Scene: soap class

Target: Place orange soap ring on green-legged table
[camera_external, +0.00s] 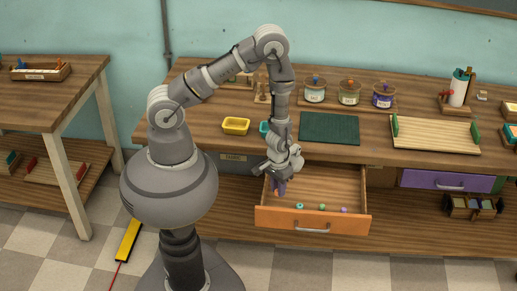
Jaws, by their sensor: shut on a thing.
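My gripper (279,186) points down over the left part of the open orange drawer (312,222). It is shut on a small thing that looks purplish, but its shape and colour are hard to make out. I cannot pick out an orange soap ring. Small soap rings lie in the drawer: a teal one (299,206), a green one (322,207) and a purple one (343,210). A low slatted wooden stand with green ends (435,133), which may be the green-legged table, is on the right part of the workbench.
A dark green mat (329,128) lies on the bench (380,151) behind the drawer. Three lidded jars (349,93) stand at the back. A yellow dish (236,126) is left of my forearm. A closed purple drawer (447,181) is at right.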

